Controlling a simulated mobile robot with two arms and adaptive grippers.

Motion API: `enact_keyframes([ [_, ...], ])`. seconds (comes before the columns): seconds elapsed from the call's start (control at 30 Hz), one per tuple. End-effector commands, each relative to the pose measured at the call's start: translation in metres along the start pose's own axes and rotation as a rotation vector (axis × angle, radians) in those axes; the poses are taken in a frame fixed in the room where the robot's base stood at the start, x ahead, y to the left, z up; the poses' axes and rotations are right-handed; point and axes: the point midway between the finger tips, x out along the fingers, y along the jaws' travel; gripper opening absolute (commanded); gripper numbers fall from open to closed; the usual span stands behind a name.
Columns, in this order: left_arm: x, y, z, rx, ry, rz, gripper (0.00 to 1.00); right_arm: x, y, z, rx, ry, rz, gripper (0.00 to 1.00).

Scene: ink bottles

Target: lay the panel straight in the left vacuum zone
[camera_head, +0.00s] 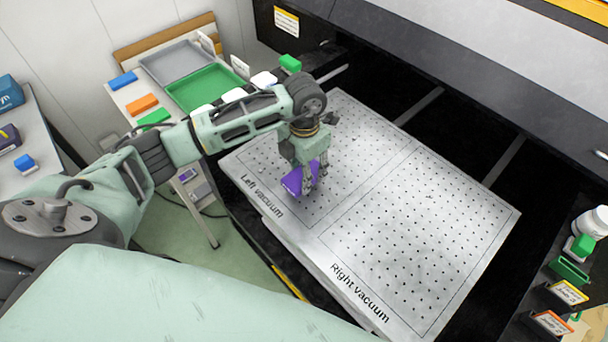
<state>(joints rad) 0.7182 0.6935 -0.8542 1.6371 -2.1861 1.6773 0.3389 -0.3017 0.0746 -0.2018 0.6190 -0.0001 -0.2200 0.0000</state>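A purple panel (292,183) is at the left vacuum zone (348,125) of the perforated metal plate, near the "Left vacuum" label. It looks tilted, and part of it is hidden by my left gripper. My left gripper (315,186) points down over this zone, with its fingers around the panel's right part, and appears shut on it. I cannot tell whether the panel's lower edge touches the plate. The right vacuum zone (420,235) is bare. My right gripper is not in view.
A side table at the back left holds a grey tray (178,60), a green tray (205,88) and several coloured blocks. A dark machine gantry (480,70) runs behind the plate. A white bottle (592,222) and small bins stand at the right edge.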

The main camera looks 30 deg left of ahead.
Motion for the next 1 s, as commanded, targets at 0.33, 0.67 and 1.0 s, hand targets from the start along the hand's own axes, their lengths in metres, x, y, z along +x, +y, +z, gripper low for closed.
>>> enact_keyframes([
  [0.33,0.03,-0.001,-0.001,0.001,0.001,0.0,0.2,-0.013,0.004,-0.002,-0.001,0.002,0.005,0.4],
  [0.67,0.033,-0.001,-0.001,0.001,0.001,0.0,0.51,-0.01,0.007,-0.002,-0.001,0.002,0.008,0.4],
  [1.0,0.033,-0.001,-0.001,0.0,0.002,0.0,0.65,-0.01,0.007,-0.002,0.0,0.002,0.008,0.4],
])
